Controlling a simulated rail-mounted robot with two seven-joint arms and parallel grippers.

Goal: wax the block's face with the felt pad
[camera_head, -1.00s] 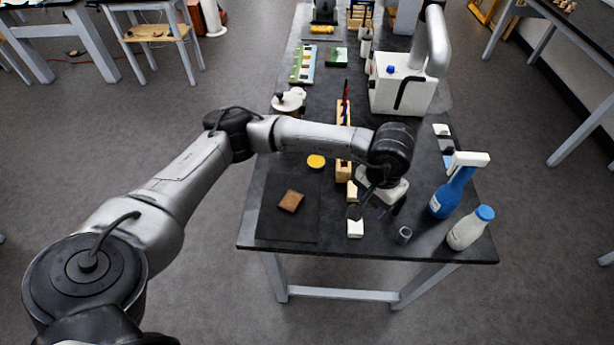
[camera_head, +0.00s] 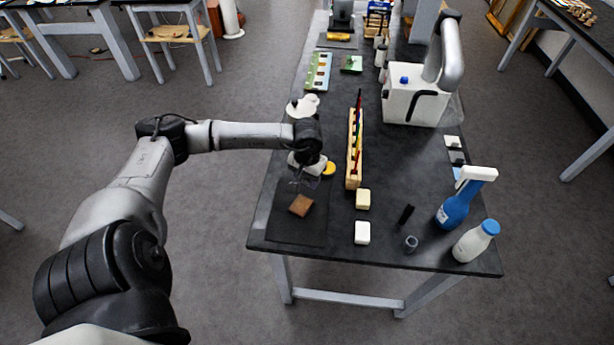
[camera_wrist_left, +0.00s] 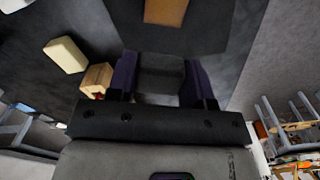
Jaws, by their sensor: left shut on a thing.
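The brown block (camera_head: 301,205) lies on a dark mat (camera_head: 290,232) at the table's near left. It also shows at the top edge of the wrist view (camera_wrist_left: 165,11). My left gripper (camera_head: 304,181) is just behind the block in the head view. It is shut on a dark grey piece, apparently the felt pad (camera_wrist_left: 160,76), between its two fingers. The pad appears apart from the block in the wrist view. In the head view the pad is too small and dark to make out. A yellow round tin (camera_head: 329,168) stands right beside the gripper. My right gripper is not in view.
A wooden rack (camera_head: 353,178) with coloured pieces stands right of the mat. A cream block (camera_head: 363,198) and a white block (camera_head: 362,233) lie nearer. A blue spray bottle (camera_head: 455,210), a white bottle (camera_head: 474,242) and a grey cup (camera_head: 411,243) stand near the right edge.

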